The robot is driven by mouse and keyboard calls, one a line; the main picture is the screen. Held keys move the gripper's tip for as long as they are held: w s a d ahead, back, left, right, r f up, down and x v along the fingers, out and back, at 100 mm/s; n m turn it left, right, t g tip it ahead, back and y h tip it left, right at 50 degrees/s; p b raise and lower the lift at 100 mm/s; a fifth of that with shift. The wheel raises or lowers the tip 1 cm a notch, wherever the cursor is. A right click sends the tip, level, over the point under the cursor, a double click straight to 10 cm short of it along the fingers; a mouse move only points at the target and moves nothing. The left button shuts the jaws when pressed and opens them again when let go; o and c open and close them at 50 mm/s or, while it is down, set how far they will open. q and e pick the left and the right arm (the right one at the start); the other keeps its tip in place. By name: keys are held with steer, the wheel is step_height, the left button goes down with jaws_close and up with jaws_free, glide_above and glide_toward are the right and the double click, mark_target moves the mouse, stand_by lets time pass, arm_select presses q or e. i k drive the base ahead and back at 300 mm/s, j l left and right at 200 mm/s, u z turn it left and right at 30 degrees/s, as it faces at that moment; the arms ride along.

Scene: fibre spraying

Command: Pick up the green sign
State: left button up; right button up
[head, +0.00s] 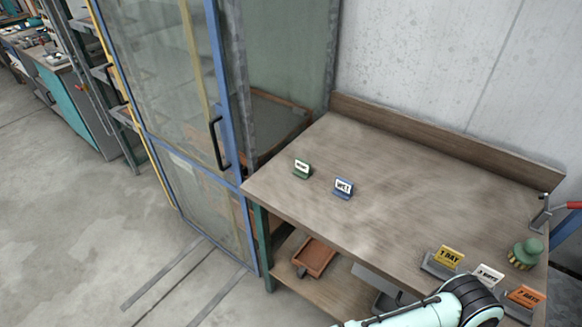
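The small green sign (302,169) stands upright near the left end of the wooden table (400,190). Its white face carries dark lettering too small to read. A blue sign (343,188) with a white face reading "WET" stands a little to its right. Part of my arm shows at the bottom right, in front of the table's near edge. Neither of my grippers is in view. Nothing touches the green sign.
Yellow (449,256), white (488,275) and orange (525,296) signs stand at the table's front right, with a green-topped brush (525,252) behind. A glass-panelled blue door (175,100) stands left of the table. The table's middle is clear. An orange tray (314,257) lies on the lower shelf.

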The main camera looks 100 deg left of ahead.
mark_target(303, 169)
steer(key=u, duration=1.75)
